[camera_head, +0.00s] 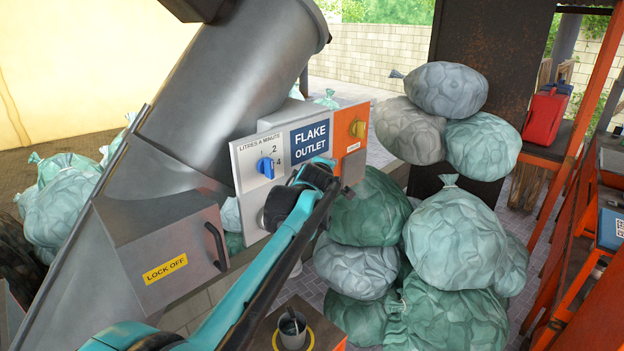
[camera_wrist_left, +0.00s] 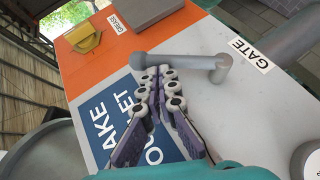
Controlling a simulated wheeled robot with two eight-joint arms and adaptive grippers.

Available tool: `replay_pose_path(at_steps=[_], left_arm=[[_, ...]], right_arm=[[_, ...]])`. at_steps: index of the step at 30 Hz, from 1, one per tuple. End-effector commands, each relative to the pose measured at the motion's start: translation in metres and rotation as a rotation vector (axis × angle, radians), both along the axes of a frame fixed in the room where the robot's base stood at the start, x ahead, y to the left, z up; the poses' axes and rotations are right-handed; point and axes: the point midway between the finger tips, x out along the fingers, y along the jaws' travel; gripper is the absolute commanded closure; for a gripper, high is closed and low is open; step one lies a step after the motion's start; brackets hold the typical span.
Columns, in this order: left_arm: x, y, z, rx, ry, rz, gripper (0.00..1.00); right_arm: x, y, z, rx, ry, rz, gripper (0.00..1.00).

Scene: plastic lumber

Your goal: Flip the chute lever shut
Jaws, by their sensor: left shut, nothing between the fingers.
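The chute lever is a grey bar (camera_wrist_left: 185,61) beside the GATE label (camera_wrist_left: 251,54) on the outlet panel (camera_head: 257,215). In the left wrist view it lies across the picture, with a rounded end at the left and a bent end at the right. My left gripper (camera_wrist_left: 160,74) is shut and empty, its fingertips right by the lever's left part. I cannot tell whether they touch it. In the head view my left gripper (camera_head: 335,187) is at the panel's lower right, and the arm hides the lever. My right gripper is not in view.
The panel also carries a blue knob (camera_head: 265,167), a FLAKE OUTLET sign (camera_head: 309,141) and an orange part with a yellow knob (camera_head: 357,129). The big grey chute (camera_head: 220,85) stands at left. Stuffed bags (camera_head: 455,235) are piled at right.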

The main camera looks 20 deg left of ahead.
Motion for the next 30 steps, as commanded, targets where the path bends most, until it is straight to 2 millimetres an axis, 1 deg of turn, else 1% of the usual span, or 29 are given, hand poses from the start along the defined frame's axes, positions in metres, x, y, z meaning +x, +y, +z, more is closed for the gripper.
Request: replay_pose_path(at_steps=[10, 14, 21, 30], left_arm=[[0.022, -0.009, -0.010, 0.000, -0.002, 0.000, 1.00], [0.029, -0.012, -0.014, 0.046, 0.110, 0.000, 1.00], [0.038, -0.015, -0.025, 0.051, 0.121, 0.001, 1.00], [0.044, -0.018, -0.034, 0.051, 0.120, 0.001, 1.00]], right_arm=[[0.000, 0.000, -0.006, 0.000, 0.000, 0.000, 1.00], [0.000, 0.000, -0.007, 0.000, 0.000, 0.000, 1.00], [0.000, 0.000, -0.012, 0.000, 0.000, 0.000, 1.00], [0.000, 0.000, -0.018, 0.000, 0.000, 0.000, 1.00]])
